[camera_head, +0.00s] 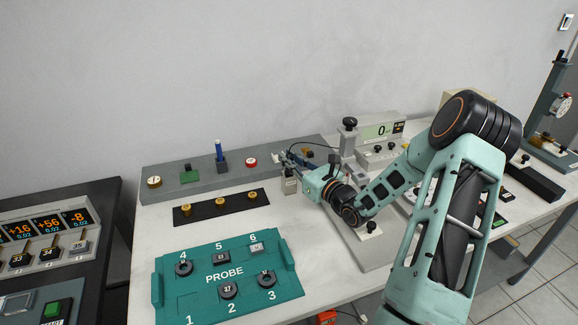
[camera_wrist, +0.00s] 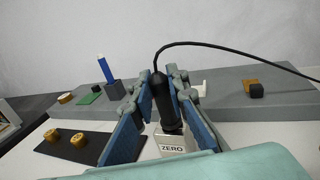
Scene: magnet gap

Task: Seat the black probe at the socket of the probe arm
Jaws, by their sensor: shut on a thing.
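The black probe (camera_wrist: 161,97) stands upright between the blue pads of my gripper (camera_wrist: 160,84) in the wrist view, with a black cable curving from its top to the right. My gripper is shut on it. The probe's lower end is at the top of a pale block marked ZERO (camera_wrist: 172,146); I cannot tell whether they touch. In the head view my gripper (camera_head: 291,160) is above this small block (camera_head: 290,186), and the probe is mostly hidden. A grey upright with a black knob (camera_head: 349,123) stands to the right. I cannot make out the probe arm's socket.
A grey ledge (camera_head: 215,180) with small parts and a blue-topped post (camera_head: 218,149) runs along the wall. A black strip (camera_head: 200,212) holds brass knobs. A teal PROBE tray (camera_head: 205,272) sits in front. A display unit (camera_head: 380,131) stands behind my arm.

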